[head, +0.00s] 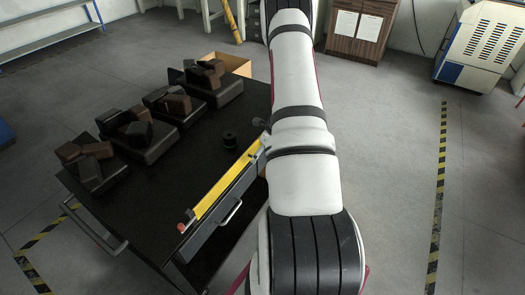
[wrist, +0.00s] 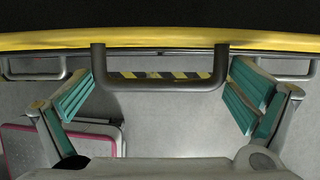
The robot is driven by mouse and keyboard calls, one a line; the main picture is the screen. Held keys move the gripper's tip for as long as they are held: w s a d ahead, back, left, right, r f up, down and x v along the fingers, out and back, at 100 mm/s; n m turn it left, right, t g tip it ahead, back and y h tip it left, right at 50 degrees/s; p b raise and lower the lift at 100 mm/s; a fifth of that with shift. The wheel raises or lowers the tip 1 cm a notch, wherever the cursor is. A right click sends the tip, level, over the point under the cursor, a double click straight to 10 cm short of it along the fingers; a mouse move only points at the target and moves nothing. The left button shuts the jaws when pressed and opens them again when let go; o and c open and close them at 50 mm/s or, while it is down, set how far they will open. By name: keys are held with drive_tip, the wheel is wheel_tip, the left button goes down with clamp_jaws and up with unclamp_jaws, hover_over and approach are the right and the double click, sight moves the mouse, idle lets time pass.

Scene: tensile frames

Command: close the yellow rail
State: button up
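The yellow rail (head: 228,183) runs along the right edge of the dark table in the head view. In the wrist view the yellow rail (wrist: 60,40) spans the top of the picture. A dark U-shaped handle (wrist: 160,85) sticks out from it. My gripper (wrist: 163,76) is open, its teal-padded fingers at either side of this handle, close to its two ends. I cannot tell whether they touch it. In the head view my arm covers the rail's far end, and the fingers cannot be made out.
A pale handle (head: 231,212) shows on the front below the rail. A cardboard box (head: 228,64) stands behind. Floor to the right is clear.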

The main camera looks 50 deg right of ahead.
drive_tip(key=v, duration=1.2)
idle(0.4)
drive_tip(key=w+a+r+n+y+p, duration=0.1)
drive_tip(key=w+a+r+n+p, duration=0.15)
drive_tip(key=a+r+n, duration=0.45)
drive_tip(key=w+a+r+n+y+p, duration=0.1)
drive_tip(key=w+a+r+n, duration=0.3)
drive_tip(key=a+r, duration=0.75)
drive_tip(key=s+a+r+n+p, duration=0.1)
drive_tip(key=s+a+r+n, duration=0.1)
drive_tip(key=a+r+n, duration=0.4)
drive_tip(key=s+a+r+n+p, duration=0.1)
drive_tip(key=s+a+r+n, duration=0.2)
drive_tip(key=a+r, duration=0.45)
drive_tip(key=s+a+r+n+p, duration=0.1)
drive_tip(key=s+a+r+n, duration=0.2)
drive_tip(key=s+n, duration=0.2)
drive_tip(key=s+a+r+n+h+p, duration=0.1)
drive_tip(key=s+a+r+n, duration=0.2)
drive_tip(key=s+n, duration=0.2)
drive_tip(key=s+a+r+n+h+p, duration=0.1)
drive_tip(key=s+a+r+n+p, duration=0.1)
drive_tip(key=s+n, duration=0.3)
drive_tip(key=s+a+r, duration=0.1)
drive_tip(key=s, duration=0.3)
drive_tip(key=shift+a+r, duration=0.25)
drive_tip(key=shift+a, duration=0.05)
